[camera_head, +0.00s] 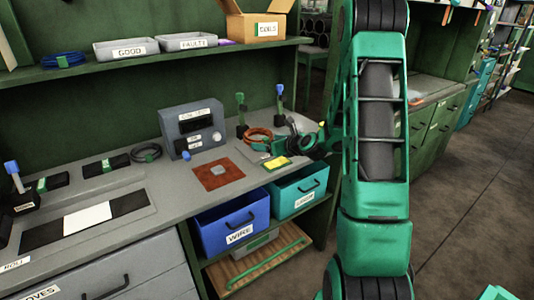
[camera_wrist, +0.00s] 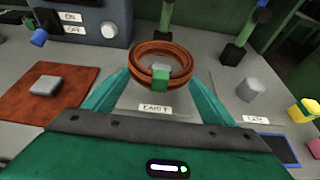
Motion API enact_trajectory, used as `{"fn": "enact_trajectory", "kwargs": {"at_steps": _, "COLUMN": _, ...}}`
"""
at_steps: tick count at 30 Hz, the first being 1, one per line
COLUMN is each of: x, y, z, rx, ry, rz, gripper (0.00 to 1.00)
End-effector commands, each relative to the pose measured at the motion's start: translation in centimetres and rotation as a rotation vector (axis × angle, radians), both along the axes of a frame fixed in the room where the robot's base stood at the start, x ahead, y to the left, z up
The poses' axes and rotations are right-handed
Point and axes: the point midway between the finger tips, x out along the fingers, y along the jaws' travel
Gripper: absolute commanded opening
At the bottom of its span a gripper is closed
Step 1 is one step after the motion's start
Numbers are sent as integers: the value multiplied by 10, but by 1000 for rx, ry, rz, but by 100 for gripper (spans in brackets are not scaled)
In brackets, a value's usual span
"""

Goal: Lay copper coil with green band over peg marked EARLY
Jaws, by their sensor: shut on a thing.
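The copper coil (camera_wrist: 150,48) with its green band (camera_wrist: 160,81) is between my gripper's teal fingers (camera_wrist: 160,78) in the wrist view. The gripper is shut on it at the band side. In the head view the coil (camera_head: 258,134) is over the bench, left of my gripper (camera_head: 272,146). The label EARLY (camera_wrist: 154,107) lies just in front of the coil. A grey piece shows inside the ring, likely the EARLY peg's top; I cannot tell how far the coil is down around it. A second grey peg (camera_wrist: 250,89) stands bare to the right by another label.
A grey switch box (camera_head: 193,128) stands left of the coil, with a rust-red mat (camera_head: 218,174) before it. Upright posts with green and blue tops (camera_head: 240,112) stand behind the coil. A yellow-and-green item (camera_wrist: 304,109) lies at right.

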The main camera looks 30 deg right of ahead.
Motion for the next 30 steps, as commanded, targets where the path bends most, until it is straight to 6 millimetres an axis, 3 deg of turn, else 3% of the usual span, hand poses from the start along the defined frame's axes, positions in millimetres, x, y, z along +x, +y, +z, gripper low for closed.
{"fn": "enact_trajectory", "kwargs": {"at_steps": 10, "x": 0, "y": -1, "z": -34, "rx": 3, "ry": 0, "rz": 0, "gripper": 33}}
{"fn": "enact_trajectory", "kwargs": {"at_steps": 20, "x": 0, "y": -1, "z": -39, "rx": 1, "ry": -3, "rz": -1, "gripper": 33}}
{"fn": "enact_trajectory", "kwargs": {"at_steps": 21, "x": 0, "y": -1, "z": -40, "rx": 1, "ry": 1, "rz": -1, "gripper": 88}}
{"fn": "enact_trajectory", "kwargs": {"at_steps": 22, "x": 0, "y": -1, "z": -40, "rx": 1, "ry": 1, "rz": -1, "gripper": 95}}
{"fn": "enact_trajectory", "kwargs": {"at_steps": 30, "x": 0, "y": -1, "z": -40, "rx": 1, "ry": 1, "rz": -1, "gripper": 97}}
